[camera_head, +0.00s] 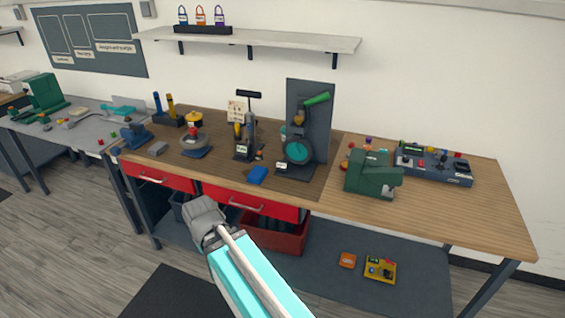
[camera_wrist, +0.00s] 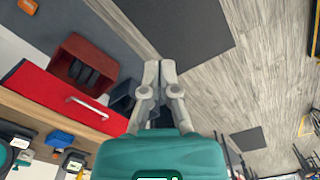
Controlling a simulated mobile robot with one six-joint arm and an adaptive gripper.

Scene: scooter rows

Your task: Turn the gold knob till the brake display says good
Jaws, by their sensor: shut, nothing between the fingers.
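A gold knob (camera_head: 299,119) seems to sit on the brake rig, beside the green lever (camera_head: 317,98) and above the teal disc (camera_head: 298,149). The rig stands against a dark upright panel (camera_head: 323,118) on the wooden bench. A small pale label or display (camera_head: 281,166) shows at the rig's base; its text is too small to read. My gripper (camera_wrist: 160,67) is shut and empty in the wrist view, pointing over the floor in front of the bench, well away from the knob. In the head view my arm reaches up from the bottom; the fingers cannot be made out.
The bench (camera_head: 440,205) also holds a green machine (camera_head: 373,174), a control box (camera_head: 434,166) and a blue block (camera_head: 257,175) in front of the rig. Red drawers (camera_head: 250,201) and a red bin (camera_head: 275,236) lie below. The floor in front is open.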

